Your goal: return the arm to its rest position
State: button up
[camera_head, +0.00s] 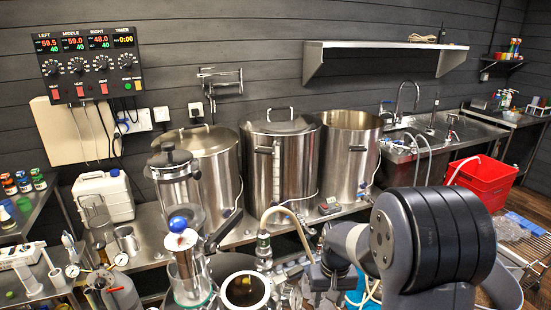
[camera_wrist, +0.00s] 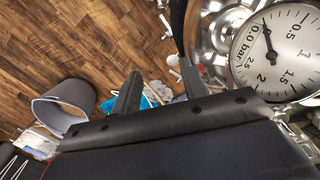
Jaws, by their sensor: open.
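My arm (camera_head: 430,240) reaches in from the lower right in the head view, with a thick dark joint facing the camera. My gripper (camera_head: 320,285) is low in the middle, near the metal fittings in front of the bench. In the wrist view my gripper (camera_wrist: 158,82) shows two dark fingers spread apart, with nothing held between them. A round pressure gauge (camera_wrist: 283,50) is close on the right of that view. The fingertips are hard to make out in the head view.
Three steel kettles (camera_head: 283,165) stand on the bench behind the arm. A glass press (camera_head: 178,195) and a blue-topped vessel (camera_head: 187,265) stand left of the gripper. A red tub (camera_head: 482,182) is at right. Wooden floor (camera_wrist: 85,45) shows below the gripper, with a grey bucket (camera_wrist: 66,100).

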notch_tip(320, 180, down, 8)
jog(key=d+b, duration=0.1)
jog(key=b, duration=0.4)
jog(key=shift+d+f+m, duration=0.2)
jog(key=shift+d+m, duration=0.1)
jog(key=shift+d, duration=0.1)
jog(key=shift+b, duration=0.3)
